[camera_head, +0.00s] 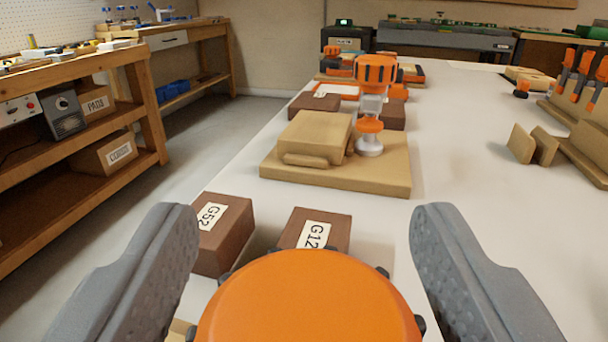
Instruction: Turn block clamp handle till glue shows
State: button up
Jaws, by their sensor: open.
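A large round orange handle (310,300) with dark studs around its rim fills the bottom middle of the picture. My gripper (305,225) is open, with one grey finger on each side of the handle. Gaps show between the fingers and the handle, so neither is seen touching it. The clamp body and any glue under this handle are hidden. Farther off, a second clamp with an orange handle (375,74) stands upright on a wooden board (385,178), beside a wooden block (313,135).
Brown blocks labelled G52 (222,232) and G12 (316,230) sit just beyond the near handle. More brown blocks and clamps line the bench behind. Wooden stands (580,140) with orange-handled clamps are at right. The white bench top (470,200) is clear in the right middle.

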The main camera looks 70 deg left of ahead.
jog(key=shift+w+a, duration=0.15)
jog(key=shift+a, duration=0.2)
jog(key=shift+c, duration=0.2)
